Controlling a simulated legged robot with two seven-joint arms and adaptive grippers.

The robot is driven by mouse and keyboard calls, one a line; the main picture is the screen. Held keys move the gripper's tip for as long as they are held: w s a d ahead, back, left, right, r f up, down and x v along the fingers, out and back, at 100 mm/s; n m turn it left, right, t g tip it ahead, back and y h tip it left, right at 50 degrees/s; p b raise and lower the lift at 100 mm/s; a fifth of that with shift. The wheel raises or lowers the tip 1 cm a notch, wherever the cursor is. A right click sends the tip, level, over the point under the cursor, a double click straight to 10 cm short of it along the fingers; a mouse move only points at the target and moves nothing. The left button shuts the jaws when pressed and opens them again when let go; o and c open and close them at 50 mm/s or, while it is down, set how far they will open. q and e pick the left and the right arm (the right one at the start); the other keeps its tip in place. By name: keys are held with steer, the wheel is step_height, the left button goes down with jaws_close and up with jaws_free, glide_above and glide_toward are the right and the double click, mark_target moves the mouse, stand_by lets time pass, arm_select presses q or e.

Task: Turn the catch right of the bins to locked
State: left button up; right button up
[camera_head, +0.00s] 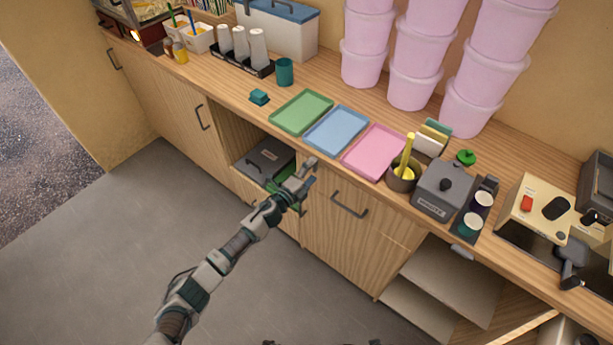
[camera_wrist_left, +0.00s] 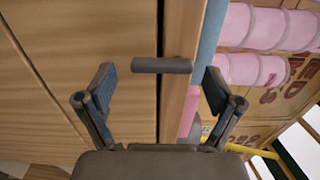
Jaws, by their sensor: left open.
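A short dark grey bar (camera_wrist_left: 161,65), which looks like the catch, lies crosswise between my left fingertips in the left wrist view, on wood near the counter edge. Gaps show on both sides of it; its locked or unlocked marking is not visible. My left gripper (camera_head: 302,180) is open at the cabinet front in the head view, just right of the open bay. Its open fingers (camera_wrist_left: 158,80) also show in the wrist view. In the bay sit a grey bin (camera_head: 264,158) and a green bin (camera_head: 290,198), partly hidden by the gripper.
Green (camera_head: 301,112), blue (camera_head: 336,130) and pink (camera_head: 374,151) trays lie on the counter above. A door handle (camera_head: 349,206) juts out right of the gripper. Stacked pink tubs (camera_head: 415,90) stand behind. The floor (camera_head: 110,240) in front is clear.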

arm_select(q)
steer(key=v, duration=1.1)
steer(key=shift+s+a, duration=0.15)
steer(key=shift+s, duration=0.1)
arm_select(e)
steer(key=shift+w+a, duration=0.1)
steer(key=shift+w, duration=0.05)
arm_select(q)
steer(key=shift+f, duration=0.15)
arm_select(e)
steer(key=shift+w, duration=0.1)
